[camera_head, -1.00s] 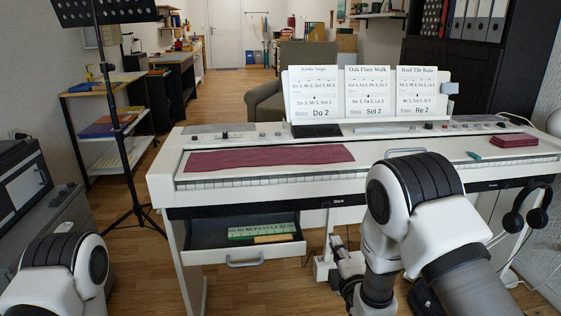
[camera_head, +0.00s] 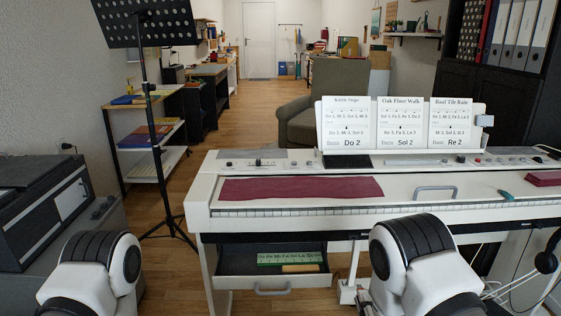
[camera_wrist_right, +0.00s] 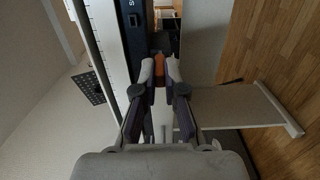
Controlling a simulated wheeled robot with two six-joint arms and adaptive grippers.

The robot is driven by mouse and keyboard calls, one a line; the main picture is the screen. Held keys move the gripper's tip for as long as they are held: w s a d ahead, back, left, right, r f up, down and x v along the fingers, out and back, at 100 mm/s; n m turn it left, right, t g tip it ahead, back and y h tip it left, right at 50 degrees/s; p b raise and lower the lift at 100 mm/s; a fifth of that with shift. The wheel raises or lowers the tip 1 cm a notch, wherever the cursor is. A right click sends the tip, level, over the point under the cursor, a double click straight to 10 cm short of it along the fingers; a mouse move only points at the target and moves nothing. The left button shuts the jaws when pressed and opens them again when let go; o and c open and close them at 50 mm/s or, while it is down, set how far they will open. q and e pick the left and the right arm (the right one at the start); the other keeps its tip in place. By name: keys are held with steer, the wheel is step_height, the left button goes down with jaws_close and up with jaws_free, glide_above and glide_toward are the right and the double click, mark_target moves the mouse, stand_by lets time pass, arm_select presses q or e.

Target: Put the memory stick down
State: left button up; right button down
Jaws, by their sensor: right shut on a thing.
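In the right wrist view my right gripper (camera_wrist_right: 161,73) is shut on a small orange piece, the memory stick (camera_wrist_right: 159,66). Its fingers hide most of the stick. The gripper is beside the dark front strip of the piano, which has a small square port (camera_wrist_right: 133,20) on it. In the head view the white digital piano (camera_head: 215,168) stands in front of me, with its drawer (camera_head: 238,285) pulled open. I cannot make out the stick in the head view. My left gripper is out of view; only part of that arm shows.
A green lettered strip (camera_head: 285,258) lies in the drawer. A teal object (camera_head: 506,195) and a burgundy block (camera_head: 545,179) are at the right. Headphones (camera_head: 546,261) hang at the right end. A music stand (camera_head: 158,150) stands left.

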steer(key=s+r+p, duration=0.2)
steer(key=r+p, duration=0.9)
steer(key=r, duration=0.2)
steer(key=s+r+p, duration=0.2)
steer(key=r+p, duration=0.9)
steer(key=r, duration=0.3)
steer(key=shift+s+p, duration=0.2)
steer(key=shift+p, duration=0.2)
steer(key=shift+w, duration=0.1)
